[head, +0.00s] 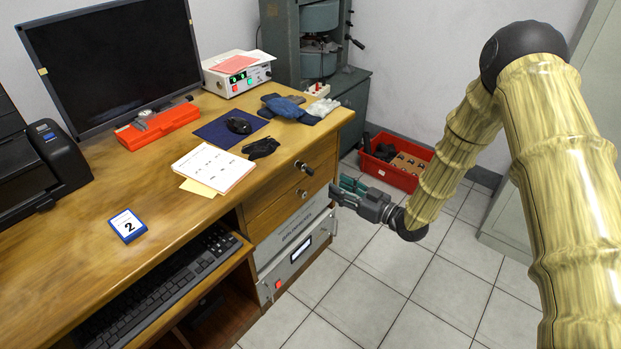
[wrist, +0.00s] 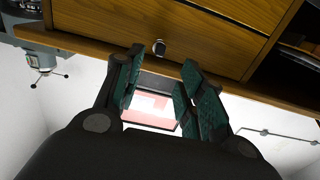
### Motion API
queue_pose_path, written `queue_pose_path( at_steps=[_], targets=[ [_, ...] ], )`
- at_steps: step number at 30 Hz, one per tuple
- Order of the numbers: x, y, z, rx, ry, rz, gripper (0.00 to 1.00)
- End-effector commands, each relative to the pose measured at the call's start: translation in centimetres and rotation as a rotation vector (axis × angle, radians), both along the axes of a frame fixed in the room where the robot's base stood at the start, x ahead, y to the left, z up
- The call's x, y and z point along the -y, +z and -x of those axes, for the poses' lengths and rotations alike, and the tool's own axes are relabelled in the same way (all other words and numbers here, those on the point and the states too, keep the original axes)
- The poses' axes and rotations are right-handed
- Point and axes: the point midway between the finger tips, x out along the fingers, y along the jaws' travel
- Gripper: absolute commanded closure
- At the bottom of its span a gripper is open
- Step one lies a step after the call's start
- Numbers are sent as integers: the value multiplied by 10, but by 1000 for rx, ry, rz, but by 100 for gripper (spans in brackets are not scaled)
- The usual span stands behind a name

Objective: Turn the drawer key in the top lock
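A dark key (head: 304,168) sticks out of the lock on the top drawer (head: 281,189), at the right end of the desk in the head view. A bare silver lock (head: 302,193) shows on the drawer below. My gripper (head: 345,190) is in front of the drawers, to the right of and a little below the key, apart from it. Its green-padded fingers are spread and empty in the wrist view (wrist: 160,88). There, a small round metal piece with a dark part (wrist: 158,47) shows on the wooden front beyond the fingertips; I cannot tell which lock it is.
The desk top (head: 90,255) holds a notepad (head: 213,168), a mouse (head: 239,125) and gloves (head: 290,108). A silver unit (head: 292,262) sits below the drawers. A red crate (head: 395,165) stands on the floor behind my gripper. The tiled floor ahead of the drawers is clear.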

Motion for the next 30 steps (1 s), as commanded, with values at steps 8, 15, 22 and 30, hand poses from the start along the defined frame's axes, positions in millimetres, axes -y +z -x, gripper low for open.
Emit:
queue_pose_path(
  at_steps=[8,15,22,30],
  targets=[
    [-19,0,-13,3,3,0,61],
    [-41,-1,-29,1,2,1,61],
    [-61,-1,-44,2,1,1,61],
    [-77,0,-55,-1,1,1,61]
  ],
)
